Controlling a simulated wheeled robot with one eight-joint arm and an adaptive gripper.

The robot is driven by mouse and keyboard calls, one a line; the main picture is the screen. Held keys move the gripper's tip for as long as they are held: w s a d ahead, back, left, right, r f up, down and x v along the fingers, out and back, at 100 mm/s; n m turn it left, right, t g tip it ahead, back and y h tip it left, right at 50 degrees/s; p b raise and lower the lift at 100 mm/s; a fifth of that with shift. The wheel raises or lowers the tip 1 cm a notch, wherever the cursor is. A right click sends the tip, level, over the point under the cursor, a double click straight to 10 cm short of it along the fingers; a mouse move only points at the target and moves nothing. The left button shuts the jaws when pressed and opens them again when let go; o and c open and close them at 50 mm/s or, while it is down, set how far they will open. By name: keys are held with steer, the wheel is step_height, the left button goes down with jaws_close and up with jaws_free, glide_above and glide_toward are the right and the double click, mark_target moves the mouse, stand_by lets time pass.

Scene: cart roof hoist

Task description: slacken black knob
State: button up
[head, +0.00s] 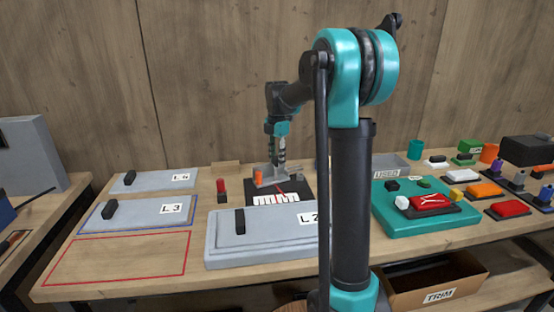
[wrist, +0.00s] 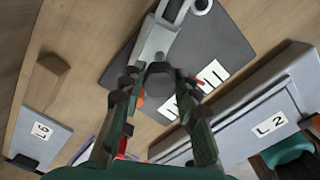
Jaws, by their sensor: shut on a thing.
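My gripper (head: 277,164) points down over a grey metal device (head: 290,178) on a dark base plate (head: 310,198) at the middle of the bench. In the wrist view the two fingers of my gripper (wrist: 158,76) close in on a dark rounded piece, the black knob (wrist: 158,68), at the end of the grey device (wrist: 157,40). An orange part (head: 258,175) sits on the device beside the fingers. White scale cards (head: 275,199) and a thin red pointer (wrist: 203,82) lie by it on the plate.
Grey lid L 2 (head: 265,222) stands close in front of the plate. A red-topped post (head: 221,188) stands left of the device. A teal tray (head: 430,221) with small parts is at right.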

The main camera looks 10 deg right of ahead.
steer(key=shift+n, duration=1.6)
steer(key=o, duration=1.2)
steer(key=shift+c, duration=0.2)
steer(key=shift+r, duration=0.1)
step_height(320, 180, up, 12)
